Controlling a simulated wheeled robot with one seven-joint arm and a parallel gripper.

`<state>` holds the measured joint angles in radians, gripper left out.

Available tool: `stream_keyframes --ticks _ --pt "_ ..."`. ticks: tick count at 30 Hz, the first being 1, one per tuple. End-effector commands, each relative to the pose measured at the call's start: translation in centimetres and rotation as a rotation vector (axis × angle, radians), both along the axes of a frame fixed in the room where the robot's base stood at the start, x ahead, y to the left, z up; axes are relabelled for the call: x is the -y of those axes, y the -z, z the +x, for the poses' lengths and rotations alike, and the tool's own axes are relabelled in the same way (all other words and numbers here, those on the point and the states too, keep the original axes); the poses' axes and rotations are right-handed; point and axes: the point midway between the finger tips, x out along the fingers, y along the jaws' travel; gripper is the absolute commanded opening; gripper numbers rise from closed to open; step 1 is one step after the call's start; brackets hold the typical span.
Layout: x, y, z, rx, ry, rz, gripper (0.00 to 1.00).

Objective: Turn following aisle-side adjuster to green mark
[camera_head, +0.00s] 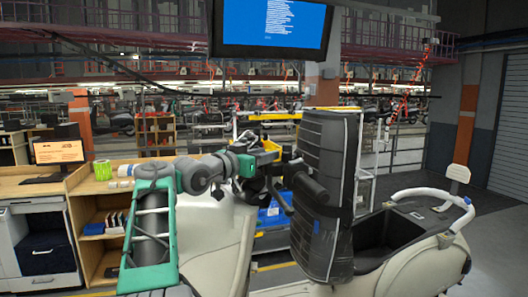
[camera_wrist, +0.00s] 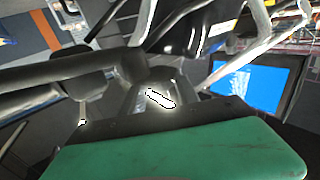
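My gripper (camera_head: 276,182) is at the end of my outstretched arm, near the middle of the head view. It is close to the left side of a tall black padded part (camera_head: 325,190), which stands upright on a cream scooter-like body (camera_head: 425,262). I cannot tell whether they touch. Its fingers are dark, small and partly hidden, so their opening is unclear. The wrist view shows dark bars (camera_wrist: 45,92) close to the camera, above a green cover of mine. I cannot make out an adjuster or a green mark in either view.
A white tubular rail (camera_head: 440,196) curves over the body at right. A wooden bench with a monitor (camera_head: 59,151) and a green cup (camera_head: 102,170) is at left. A blue screen (camera_head: 270,25) hangs above and shows in the wrist view (camera_wrist: 252,82). Open floor lies at far right.

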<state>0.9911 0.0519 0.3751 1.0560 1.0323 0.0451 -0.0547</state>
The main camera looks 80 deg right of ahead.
Motion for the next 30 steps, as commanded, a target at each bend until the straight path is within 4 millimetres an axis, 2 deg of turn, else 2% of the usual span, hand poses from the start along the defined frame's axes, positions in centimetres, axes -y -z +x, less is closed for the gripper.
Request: stream_keyframes --ticks 5,18,26,30 --pt "-0.03 0.05 0.04 0.0 -0.001 0.0 0.35" --pt "-0.05 0.03 0.05 0.0 -0.001 0.0 0.0" --pt "0.0 -0.03 0.1 0.0 0.006 0.0 0.0" --pt "0.17 -0.29 0.2 0.001 0.064 0.001 0.0"
